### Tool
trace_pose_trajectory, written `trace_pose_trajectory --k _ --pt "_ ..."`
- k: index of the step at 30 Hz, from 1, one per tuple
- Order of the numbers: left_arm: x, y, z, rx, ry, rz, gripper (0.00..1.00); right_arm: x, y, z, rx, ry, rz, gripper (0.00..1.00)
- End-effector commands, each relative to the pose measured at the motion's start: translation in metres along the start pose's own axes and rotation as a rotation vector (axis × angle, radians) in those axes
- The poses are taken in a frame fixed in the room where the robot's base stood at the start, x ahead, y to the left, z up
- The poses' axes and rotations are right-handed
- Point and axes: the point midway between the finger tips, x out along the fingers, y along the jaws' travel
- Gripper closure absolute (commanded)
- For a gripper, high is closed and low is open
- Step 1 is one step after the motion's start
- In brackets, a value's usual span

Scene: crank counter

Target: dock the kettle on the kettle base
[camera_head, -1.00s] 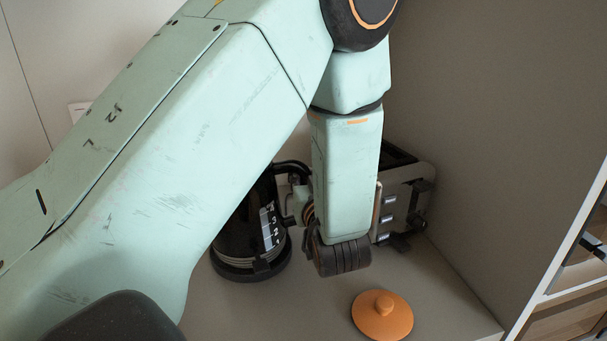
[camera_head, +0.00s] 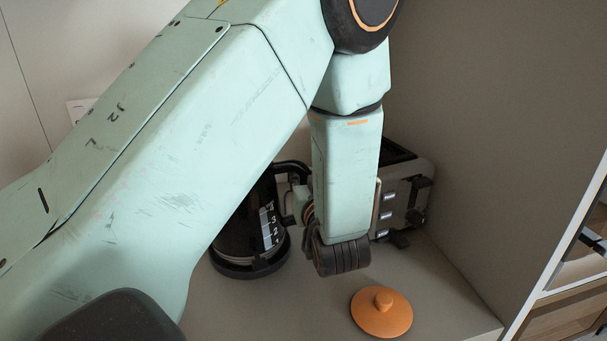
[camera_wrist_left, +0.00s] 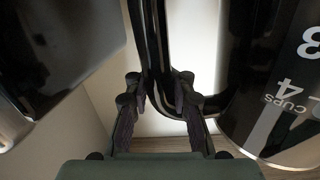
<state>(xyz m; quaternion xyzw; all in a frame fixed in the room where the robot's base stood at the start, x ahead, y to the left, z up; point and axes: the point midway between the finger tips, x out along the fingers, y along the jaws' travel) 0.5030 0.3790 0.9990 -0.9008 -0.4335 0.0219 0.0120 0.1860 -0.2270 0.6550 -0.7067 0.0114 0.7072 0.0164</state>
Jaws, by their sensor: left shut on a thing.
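The kettle (camera_head: 238,236) is a dark glossy jug with white cup markings, upright at the back of the counter and partly hidden by my left arm. The round black kettle base (camera_head: 232,271) shows directly under it; I cannot tell whether the kettle is fully seated. My left gripper (camera_head: 290,219) is at the kettle's right side, mostly hidden by my wrist. In the left wrist view, its two fingers (camera_wrist_left: 160,95) are shut on the black kettle handle (camera_wrist_left: 154,45), with the kettle body (camera_wrist_left: 250,75) to the right. My right gripper is not in view.
A toaster (camera_head: 405,195) with dark knobs stands right behind my left wrist. An orange lid-like disc with a knob (camera_head: 382,313) lies on the counter in front. Walls close in the back and right. The counter (camera_head: 445,290) right of the disc is clear.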

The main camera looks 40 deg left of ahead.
Motion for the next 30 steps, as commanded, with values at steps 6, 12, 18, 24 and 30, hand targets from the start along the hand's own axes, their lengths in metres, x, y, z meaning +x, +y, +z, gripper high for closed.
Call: trace_pose_trajectory --k 6,12,18,24,30 --pt "0.0001 0.0000 0.0030 0.000 0.002 -0.001 1.00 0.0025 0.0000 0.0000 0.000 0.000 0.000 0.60" --pt "0.0001 -0.0001 0.0035 0.000 0.001 -0.001 0.71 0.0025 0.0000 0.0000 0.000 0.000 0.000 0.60" --pt "0.0001 -0.0002 0.0040 -0.001 -0.001 -0.001 0.68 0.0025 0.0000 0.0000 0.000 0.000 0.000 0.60" --pt "0.0000 -0.0006 0.0059 -0.002 -0.007 -0.002 0.68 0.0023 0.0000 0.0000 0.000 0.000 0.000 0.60" --pt "-0.0007 0.0008 0.0047 -0.001 -0.004 0.000 0.68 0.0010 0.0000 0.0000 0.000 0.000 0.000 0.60"
